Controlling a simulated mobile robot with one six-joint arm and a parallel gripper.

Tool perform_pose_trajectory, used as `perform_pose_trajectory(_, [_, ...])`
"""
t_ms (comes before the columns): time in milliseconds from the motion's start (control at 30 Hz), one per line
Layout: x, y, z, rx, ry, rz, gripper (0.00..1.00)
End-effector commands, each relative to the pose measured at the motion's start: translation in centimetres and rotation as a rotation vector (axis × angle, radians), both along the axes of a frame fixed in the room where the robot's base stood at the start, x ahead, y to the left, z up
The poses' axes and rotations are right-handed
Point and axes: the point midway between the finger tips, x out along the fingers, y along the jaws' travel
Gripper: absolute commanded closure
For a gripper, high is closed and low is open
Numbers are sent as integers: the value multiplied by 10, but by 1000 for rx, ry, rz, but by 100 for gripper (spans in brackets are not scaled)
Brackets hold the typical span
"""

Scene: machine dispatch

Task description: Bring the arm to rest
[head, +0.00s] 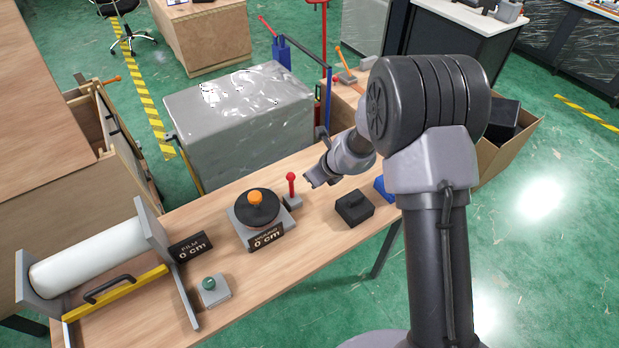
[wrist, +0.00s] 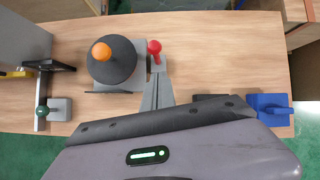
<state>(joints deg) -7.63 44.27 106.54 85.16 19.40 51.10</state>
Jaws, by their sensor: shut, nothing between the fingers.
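My gripper (head: 314,180) is shut and empty. It hangs over the wooden table, close to a lever with a red knob (head: 291,178). In the wrist view my gripper's fingertips (wrist: 157,66) lie just below the red knob (wrist: 154,47) in the picture. I cannot tell whether they touch it. My arm reaches over the table from the right and is bent at the elbow.
A wrapped grey load (head: 240,120) stands behind. An open carton (head: 520,140) is at right.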

Motion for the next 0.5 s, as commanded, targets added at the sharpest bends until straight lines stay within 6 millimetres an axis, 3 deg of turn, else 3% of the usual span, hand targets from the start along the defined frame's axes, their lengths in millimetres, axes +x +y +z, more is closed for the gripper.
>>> perform_pose_trajectory(500, [-1,0,6,-7,-23,37,100])
